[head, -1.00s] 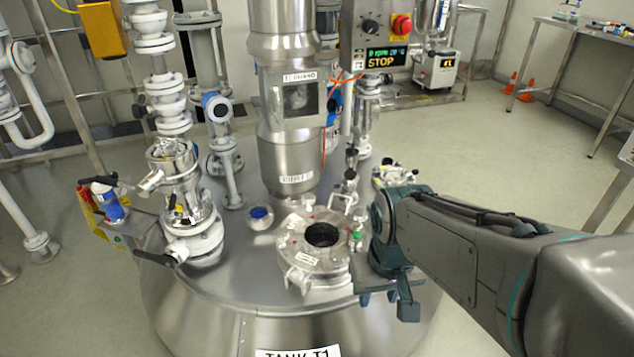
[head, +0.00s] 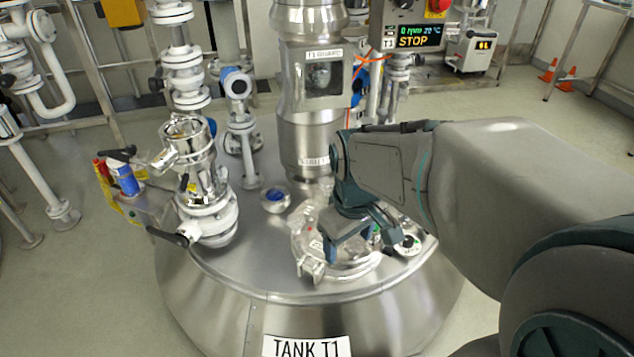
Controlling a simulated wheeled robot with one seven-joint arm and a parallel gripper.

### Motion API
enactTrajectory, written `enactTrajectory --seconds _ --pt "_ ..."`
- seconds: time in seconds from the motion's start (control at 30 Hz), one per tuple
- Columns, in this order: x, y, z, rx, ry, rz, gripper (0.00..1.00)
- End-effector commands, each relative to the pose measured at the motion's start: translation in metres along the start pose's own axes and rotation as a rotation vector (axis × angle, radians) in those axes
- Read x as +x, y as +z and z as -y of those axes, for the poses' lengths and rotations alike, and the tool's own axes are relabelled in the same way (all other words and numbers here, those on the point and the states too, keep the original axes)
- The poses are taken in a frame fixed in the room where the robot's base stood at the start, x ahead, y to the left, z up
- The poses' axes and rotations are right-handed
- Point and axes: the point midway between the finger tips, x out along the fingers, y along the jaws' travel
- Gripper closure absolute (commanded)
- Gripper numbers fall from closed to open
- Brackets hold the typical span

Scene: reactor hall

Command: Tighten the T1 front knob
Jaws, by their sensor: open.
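The round manway lid (head: 303,238) sits on top of the steel tank T1 (head: 250,280), whose front carries a "TANK T1" label (head: 306,347). A clamp-like fitting (head: 311,268) stands out at the lid's front-left rim; I cannot tell for sure whether it is the front knob. My gripper (head: 358,243) is open over the right-hand part of the lid and hides the lid's middle and part of its rim. It holds nothing that I can see. I cannot tell whether its fingers touch anything.
A steel column with a sight window (head: 325,75) rises behind the lid. White piping with a valve (head: 208,220) stands at the left of the tank top. A small blue-topped port (head: 275,199) lies between them. A control box (head: 412,36) reads STOP. The tank top's front edge is clear.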

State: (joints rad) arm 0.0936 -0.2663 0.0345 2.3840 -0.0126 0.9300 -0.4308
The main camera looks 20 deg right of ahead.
Motion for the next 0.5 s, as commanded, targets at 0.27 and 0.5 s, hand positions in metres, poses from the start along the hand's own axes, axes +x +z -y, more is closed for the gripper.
enactTrajectory --seconds 0.27,0.5 --pt "0.026 -0.047 -0.047 -0.581 -0.025 0.043 0.32" --pt "0.052 -0.078 -0.088 -1.050 -0.071 0.045 0.32"
